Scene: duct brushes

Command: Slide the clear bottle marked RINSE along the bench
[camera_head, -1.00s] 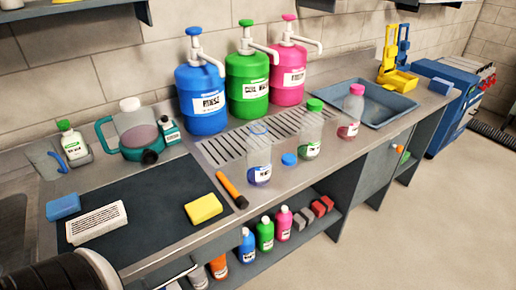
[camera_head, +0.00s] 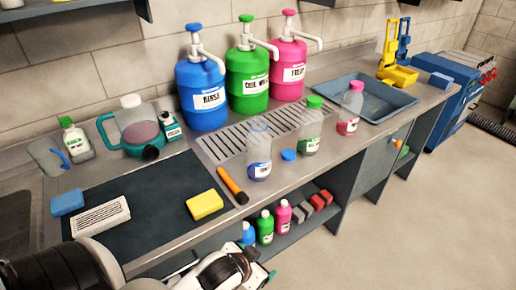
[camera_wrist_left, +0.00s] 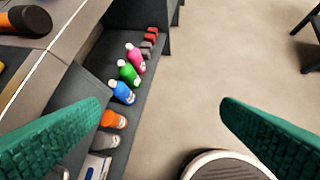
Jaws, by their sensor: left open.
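A clear bottle (camera_head: 259,148) with a blue-ringed top and a white label stands upright on the bench, in front of the slotted drain grate; its small label is too blurred to read surely. A loose blue cap (camera_head: 289,155) lies just right of it. My left gripper (camera_head: 268,277) is low in front of the bench edge, below and apart from the bottle. In the wrist view its green-padded fingers (camera_wrist_left: 160,135) are spread with nothing between them, above the floor and lower shelf. The bottle does not show there. My right gripper is not in view.
Clear bottles with green (camera_head: 311,128) and pink (camera_head: 350,108) caps stand farther right. An orange-black tool (camera_head: 232,185) lies left of the bottle. A large blue dispenser marked RINSE (camera_head: 205,97) stands behind.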

